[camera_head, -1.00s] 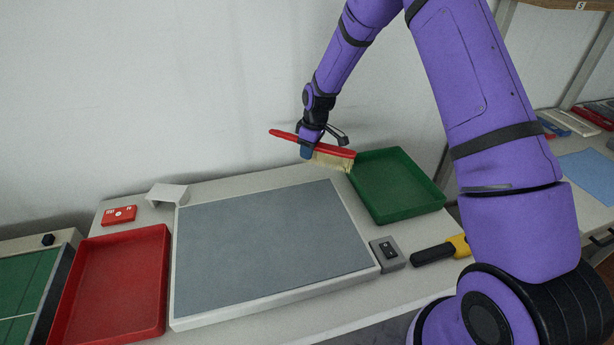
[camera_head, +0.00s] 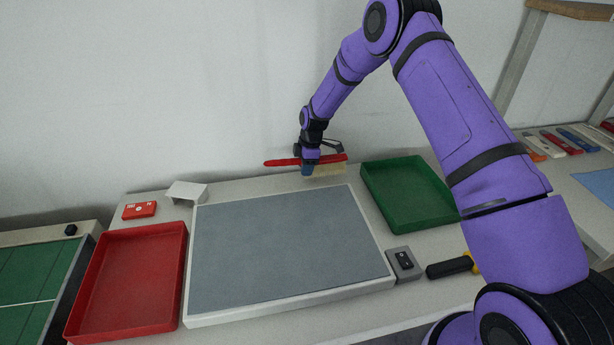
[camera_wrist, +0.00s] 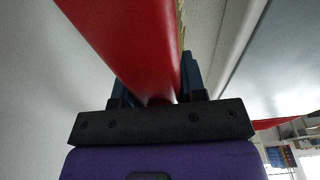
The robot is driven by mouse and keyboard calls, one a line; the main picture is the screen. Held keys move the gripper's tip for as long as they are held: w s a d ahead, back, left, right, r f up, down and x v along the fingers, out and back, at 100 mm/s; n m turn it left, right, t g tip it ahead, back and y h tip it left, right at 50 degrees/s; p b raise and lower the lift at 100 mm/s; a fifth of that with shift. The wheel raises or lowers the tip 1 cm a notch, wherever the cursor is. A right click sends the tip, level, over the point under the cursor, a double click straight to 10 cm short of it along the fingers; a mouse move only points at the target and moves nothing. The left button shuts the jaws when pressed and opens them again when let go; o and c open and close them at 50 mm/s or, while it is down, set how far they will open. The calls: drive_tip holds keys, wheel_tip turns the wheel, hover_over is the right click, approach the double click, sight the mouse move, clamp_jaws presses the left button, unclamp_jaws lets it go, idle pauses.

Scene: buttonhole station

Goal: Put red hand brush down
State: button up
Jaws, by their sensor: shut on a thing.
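The red hand brush (camera_head: 283,161) has a red back and handle with pale bristles (camera_head: 328,169) pointing down. My gripper (camera_head: 308,170) is shut on it near its middle, at the back edge of the white table. The brush lies about level, with its handle end to the left. In the wrist view the red brush (camera_wrist: 130,40) runs between the two dark fingers, with a strip of bristles at its right side. I cannot tell whether the bristles touch the table top.
A grey panel (camera_head: 285,245) in a white frame fills the table's middle. A red tray (camera_head: 128,280) is at left, a green tray (camera_head: 408,193) at right. A white bracket (camera_head: 187,192), a red box (camera_head: 139,210), a grey switch box (camera_head: 404,263) and a black-and-yellow tool (camera_head: 450,268) stand around it.

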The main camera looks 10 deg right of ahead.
sight(306, 184)
drive_tip(key=shift+f, duration=2)
drive_tip(key=shift+f, duration=0.15)
drive_tip(key=shift+f, duration=0.2)
drive_tip(key=shift+s+f, duration=0.15)
drive_tip(key=shift+f, duration=0.2)
clamp_jaws()
drive_tip(key=o, duration=1)
unclamp_jaws()
drive_tip(key=shift+o, duration=0.2)
